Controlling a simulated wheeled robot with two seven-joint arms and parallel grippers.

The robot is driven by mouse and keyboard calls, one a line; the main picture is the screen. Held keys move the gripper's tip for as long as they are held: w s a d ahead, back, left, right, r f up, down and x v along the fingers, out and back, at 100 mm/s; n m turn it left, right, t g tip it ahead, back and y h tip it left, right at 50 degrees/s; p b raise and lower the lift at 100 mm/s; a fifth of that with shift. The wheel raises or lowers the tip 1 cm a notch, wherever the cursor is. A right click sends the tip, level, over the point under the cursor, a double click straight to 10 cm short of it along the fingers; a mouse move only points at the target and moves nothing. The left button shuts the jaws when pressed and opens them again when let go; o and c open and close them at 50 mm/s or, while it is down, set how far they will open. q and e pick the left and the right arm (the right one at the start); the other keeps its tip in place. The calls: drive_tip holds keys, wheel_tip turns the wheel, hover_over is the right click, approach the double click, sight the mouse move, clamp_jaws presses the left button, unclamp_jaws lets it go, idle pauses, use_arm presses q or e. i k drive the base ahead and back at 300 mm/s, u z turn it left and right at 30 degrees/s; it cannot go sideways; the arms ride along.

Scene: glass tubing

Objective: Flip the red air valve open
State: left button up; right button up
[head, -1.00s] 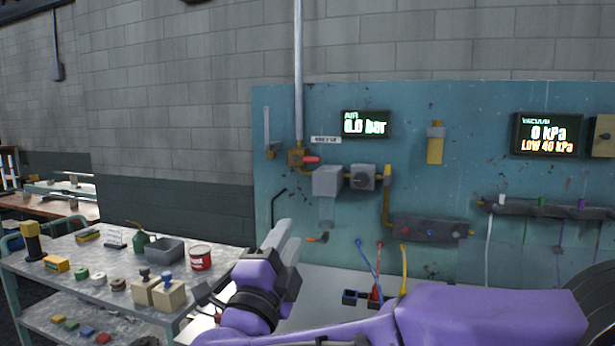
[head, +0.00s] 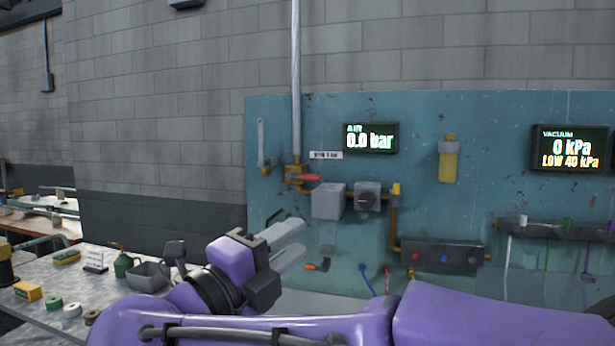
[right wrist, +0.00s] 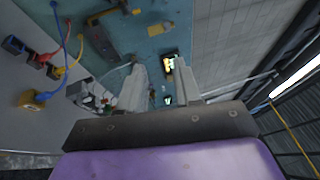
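The air valve (head: 295,176) is a brass body on the vertical grey pipe at the panel's upper left. Its red handle (head: 308,178) points sideways to the right, across the pipe's line. The air display (head: 370,138) beside it reads 0.0 bar. My right gripper (head: 302,238) is below the valve and apart from it, in front of the panel, with its fingers pointing right. In the right wrist view its two fingers (right wrist: 157,66) are spread with nothing between them. I cannot make out the red handle in that view. My left gripper is out of view.
The teal panel (head: 420,110) carries a grey regulator (head: 328,200), a manifold (head: 440,257), a yellow cylinder (head: 448,163) and a vacuum display (head: 572,148). An orange-tipped tool (head: 318,265) hangs low. A bench (head: 50,295) with small items stands left. Space before the valve looks clear.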

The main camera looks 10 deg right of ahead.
sight(290, 176)
drive_tip(key=u, duration=0.05)
drive_tip(key=i, duration=1.15)
